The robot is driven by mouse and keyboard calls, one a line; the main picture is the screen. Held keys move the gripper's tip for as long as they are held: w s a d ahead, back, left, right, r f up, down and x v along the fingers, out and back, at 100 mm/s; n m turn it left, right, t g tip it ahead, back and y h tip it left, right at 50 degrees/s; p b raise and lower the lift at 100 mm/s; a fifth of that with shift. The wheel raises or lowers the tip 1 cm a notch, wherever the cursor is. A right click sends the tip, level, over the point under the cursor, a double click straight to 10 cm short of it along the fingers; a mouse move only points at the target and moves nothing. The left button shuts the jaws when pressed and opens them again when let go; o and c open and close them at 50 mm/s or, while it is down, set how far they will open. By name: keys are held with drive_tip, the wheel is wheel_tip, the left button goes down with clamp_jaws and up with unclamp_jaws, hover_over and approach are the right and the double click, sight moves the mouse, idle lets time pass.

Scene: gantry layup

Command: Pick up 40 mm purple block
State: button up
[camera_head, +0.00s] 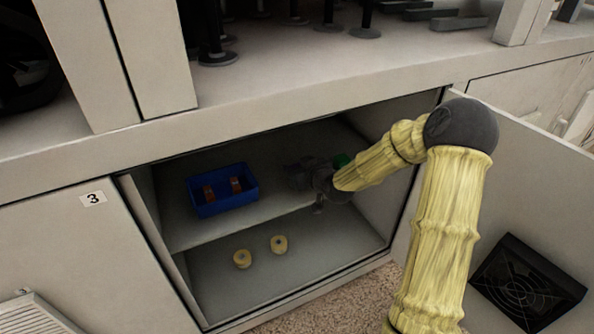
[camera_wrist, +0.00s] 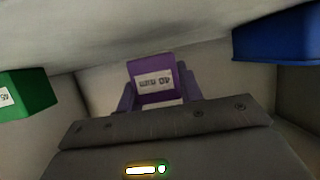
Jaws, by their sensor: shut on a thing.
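The purple block (camera_wrist: 150,68), with a white printed label, shows in the wrist view between the fingers of my gripper (camera_wrist: 158,92). The fingers are shut on it. In the head view my gripper (camera_head: 303,174) is inside the open cabinet, over the upper shelf (camera_head: 255,215); the block cannot be made out there. I cannot tell whether the block touches the shelf.
A green block (camera_head: 341,160) is close beside my gripper and shows at the left of the wrist view (camera_wrist: 25,93). A blue bin (camera_head: 222,207) holding reddish items stands left on the shelf. Two yellowish round pieces (camera_head: 279,244) lie lower down. The open door (camera_head: 510,195) is at right.

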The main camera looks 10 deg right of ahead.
sight(297, 165)
wheel_tip(297, 165, up, 8)
drive_tip(key=p, duration=0.3)
drive_tip(key=shift+r, duration=0.2)
drive_tip(key=shift+f, duration=0.1)
